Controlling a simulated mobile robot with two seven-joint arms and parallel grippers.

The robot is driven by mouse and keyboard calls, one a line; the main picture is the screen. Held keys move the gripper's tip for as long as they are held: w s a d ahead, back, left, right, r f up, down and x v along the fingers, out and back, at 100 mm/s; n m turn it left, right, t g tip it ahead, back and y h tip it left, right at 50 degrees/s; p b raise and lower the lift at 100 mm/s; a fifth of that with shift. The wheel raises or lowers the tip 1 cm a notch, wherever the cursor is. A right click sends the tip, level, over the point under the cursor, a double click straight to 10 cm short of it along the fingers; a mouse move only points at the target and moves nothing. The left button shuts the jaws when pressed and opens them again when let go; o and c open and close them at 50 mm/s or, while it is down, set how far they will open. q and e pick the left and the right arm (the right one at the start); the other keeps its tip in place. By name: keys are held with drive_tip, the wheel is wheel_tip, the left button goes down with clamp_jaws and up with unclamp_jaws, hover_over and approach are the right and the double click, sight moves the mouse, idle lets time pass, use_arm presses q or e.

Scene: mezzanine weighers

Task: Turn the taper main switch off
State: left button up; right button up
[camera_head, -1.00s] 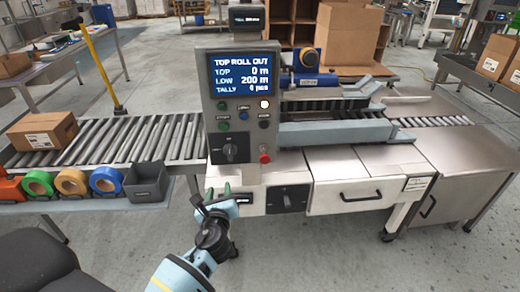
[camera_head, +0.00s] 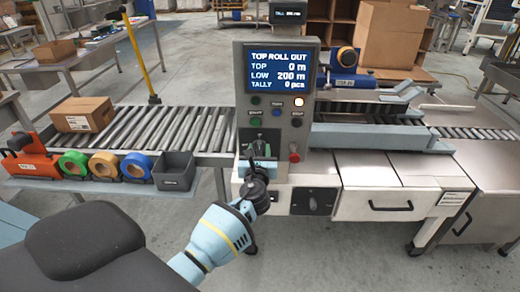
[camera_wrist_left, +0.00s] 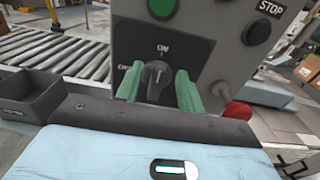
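The main switch is a black rotary knob (camera_wrist_left: 154,83) on a dark plate low on the grey control panel (camera_head: 240,95). In the left wrist view its pointer stands roughly upright toward the ON mark, and an OFF label at its left is partly covered. My left gripper (camera_wrist_left: 159,78) is open, with one green fingertip on each side of the knob; whether they touch it I cannot tell. In the head view my left gripper (camera_head: 260,152) is in front of the panel and hides most of the knob. My right gripper is not in view.
A red button (camera_head: 294,155) sits just right of the gripper, and a green button (camera_head: 256,122) above it. Another black rotary switch (camera_head: 313,203) is on the cabinet front below. A grey bin (camera_head: 174,170) and tape rolls stand left, beside the roller conveyor (camera_head: 165,128).

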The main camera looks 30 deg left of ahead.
use_arm(q)
drive_tip(key=shift+w+a, duration=0.3)
drive_tip(key=shift+w, duration=0.25)
clamp_jaws()
